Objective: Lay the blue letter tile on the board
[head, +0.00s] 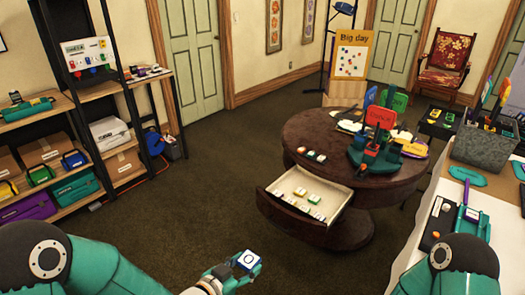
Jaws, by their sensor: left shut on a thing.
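The blue letter tile (249,260) has a white face with a dark round letter, which looks like an O. My left gripper (237,267) is shut on it and holds it up at the bottom middle, over the floor. A yellow-topped board (354,52) headed "Big day" stands on a wooden stand at the back, with small coloured squares on its white face. A white board (88,56) with coloured pieces stands on the left shelf. I cannot tell which board is meant. My right gripper is not in view; only part of my right arm shows at bottom right.
A round brown table (305,130) has an open drawer (322,187) holding several tiles. More tiles (316,156) and a teal sign holder (376,157) are on top. A white worktop (425,215) is at right, shelves at left. The carpet between is clear.

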